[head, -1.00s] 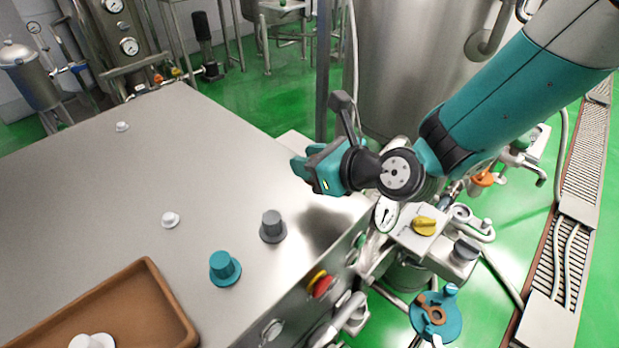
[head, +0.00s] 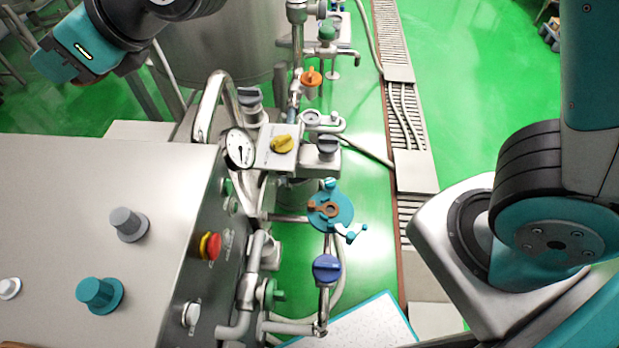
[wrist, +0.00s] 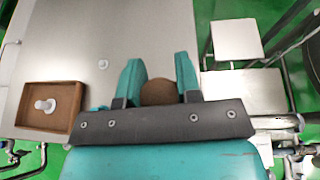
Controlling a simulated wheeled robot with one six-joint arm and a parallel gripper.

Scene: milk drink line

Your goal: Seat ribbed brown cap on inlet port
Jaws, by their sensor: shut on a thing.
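The ribbed brown cap (wrist: 158,92) shows between the two teal fingers of my gripper (wrist: 158,66) in the wrist view. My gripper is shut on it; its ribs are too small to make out. In the head view my gripper (head: 62,62) is at the upper left, raised beyond the far edge of the steel table, and its fingers mostly hide the cap. I cannot tell which fitting is the inlet port. A teal round fitting (head: 343,222) with a brown ring-shaped piece stands among the pipes, apart from my gripper.
The steel table (head: 60,190) carries a grey knob-shaped cap (head: 126,224) and a teal one (head: 97,293). A gauge (head: 240,149), yellow knob (head: 283,144), blue cap (head: 327,268) and red button (head: 212,246) crowd the pipework. A brown tray (wrist: 25,100) holds a white piece.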

